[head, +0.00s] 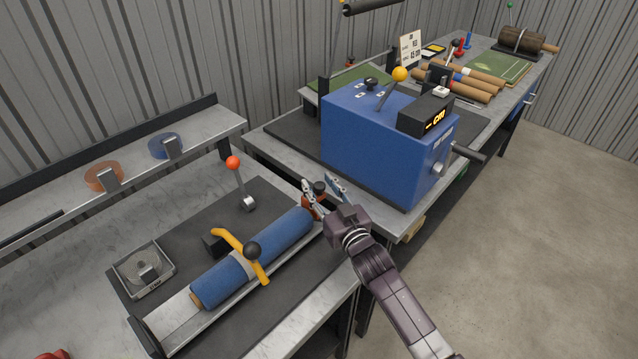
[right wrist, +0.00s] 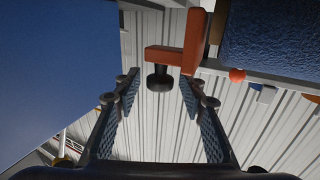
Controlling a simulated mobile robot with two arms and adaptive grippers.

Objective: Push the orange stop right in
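The orange stop (head: 311,207) is at the right end of the trough that holds the blue roll (head: 285,233). In the right wrist view the stop (right wrist: 178,57) is an L-shaped orange piece with a black knob (right wrist: 159,79). My right gripper (head: 321,184) is at the stop, with its fingers open. In the wrist view the fingers (right wrist: 160,80) stand on either side of the knob, with gaps on both sides. Whether the knob lies between the tips or just beyond them is hard to tell. The gap between stop and roll end is partly hidden. My left gripper is out of view.
A yellow clamp (head: 228,244) with a black knob crosses the roll. A red-knobbed lever (head: 240,180) stands behind it. A large blue machine (head: 365,140) is close to my right gripper. A square metal tray (head: 144,268) lies at left. Free floor (head: 540,220) is at right.

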